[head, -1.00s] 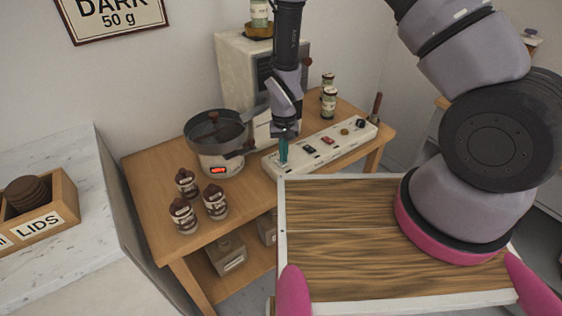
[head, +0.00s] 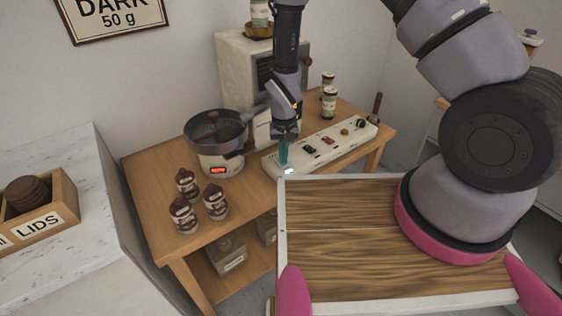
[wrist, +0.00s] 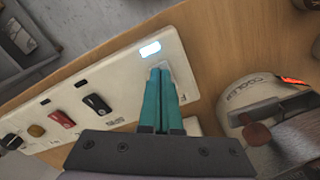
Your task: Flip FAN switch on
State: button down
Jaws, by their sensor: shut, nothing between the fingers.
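A long white control panel (head: 335,142) lies on the wooden table; it carries a black switch (wrist: 97,103), a red switch (wrist: 62,118) and some knobs. I cannot read the labels by the switches, so I cannot tell which is FAN. A white indicator light (wrist: 150,50) glows at the panel's near end, and it also shows in the head view (head: 289,170). My gripper (head: 283,162) is shut and empty. Its teal fingers (wrist: 161,75) point down at the panel beside the light. They hide the spot under them, and I cannot tell whether they touch it.
A round machine with a metal pan (head: 216,130) and a red display stands left of the panel. Several brown-capped jars (head: 186,185) stand on the table's front left. A cream machine (head: 240,80) stands behind. A wood-topped tray (head: 340,205) is in front.

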notch_tip(320, 180, up, 7)
jog(key=shift+f, duration=0.2)
dwell(0.5)
jog(key=shift+s, duration=0.1)
